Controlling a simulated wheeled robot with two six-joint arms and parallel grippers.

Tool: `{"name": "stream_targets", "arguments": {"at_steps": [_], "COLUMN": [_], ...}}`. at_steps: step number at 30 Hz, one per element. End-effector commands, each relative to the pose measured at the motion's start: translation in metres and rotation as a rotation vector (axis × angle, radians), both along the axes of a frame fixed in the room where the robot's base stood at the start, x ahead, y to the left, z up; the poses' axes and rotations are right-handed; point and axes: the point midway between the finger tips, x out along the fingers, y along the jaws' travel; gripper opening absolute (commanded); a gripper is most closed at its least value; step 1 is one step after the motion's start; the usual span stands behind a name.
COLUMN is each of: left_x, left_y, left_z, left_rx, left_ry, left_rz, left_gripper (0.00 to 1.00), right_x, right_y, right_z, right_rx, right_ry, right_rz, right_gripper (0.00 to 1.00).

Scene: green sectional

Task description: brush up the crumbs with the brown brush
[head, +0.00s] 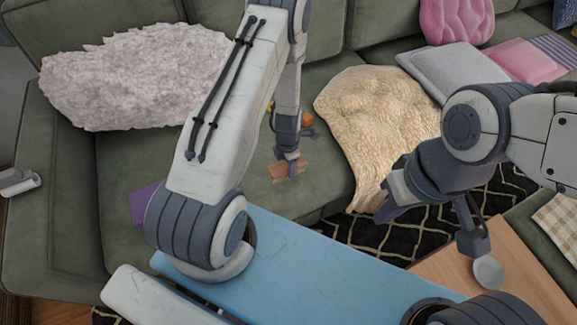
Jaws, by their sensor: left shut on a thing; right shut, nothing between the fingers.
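The brown brush (280,172) is at the green sofa's seat (335,185), left of the tan blanket. My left gripper (291,165) points down and is shut on the brush, covering part of it. I cannot tell whether the brush touches the cushion. I cannot make out any crumbs; my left arm hides part of the seat. My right gripper (385,212) is shut and empty, beside the lower edge of the blanket.
A fluffy pale throw (135,75) lies at the left, and a tan blanket (385,125) hangs over the seat's edge. A small orange thing (308,118) shows behind my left wrist. Grey (455,75) and pink (455,18) cushions are at upper right. A wooden table (520,275) is at lower right.

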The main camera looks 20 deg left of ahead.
Motion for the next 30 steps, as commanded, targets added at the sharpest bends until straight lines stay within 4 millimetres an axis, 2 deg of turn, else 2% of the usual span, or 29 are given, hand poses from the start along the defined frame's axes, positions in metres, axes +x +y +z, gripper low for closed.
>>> {"name": "stream_targets", "arguments": {"at_steps": [11, 21, 30], "left_x": [0.000, 0.000, 0.000], "left_y": [0.000, 0.000, 0.000], "left_z": [0.003, 0.032, 0.031], "left_rx": [0.000, 0.000, 0.000], "left_ry": [0.000, 0.000, 0.000], "left_rz": [0.000, 0.000, 0.000], "left_gripper": [0.00, 0.00, 0.00], "right_x": [0.000, 0.000, 0.000], "right_y": [0.000, 0.000, 0.000], "right_z": [0.003, 0.031, 0.030], "right_rx": [0.000, 0.000, 0.000], "right_ry": [0.000, 0.000, 0.000], "right_rz": [0.000, 0.000, 0.000], "right_gripper": [0.00, 0.00, 0.00]}}
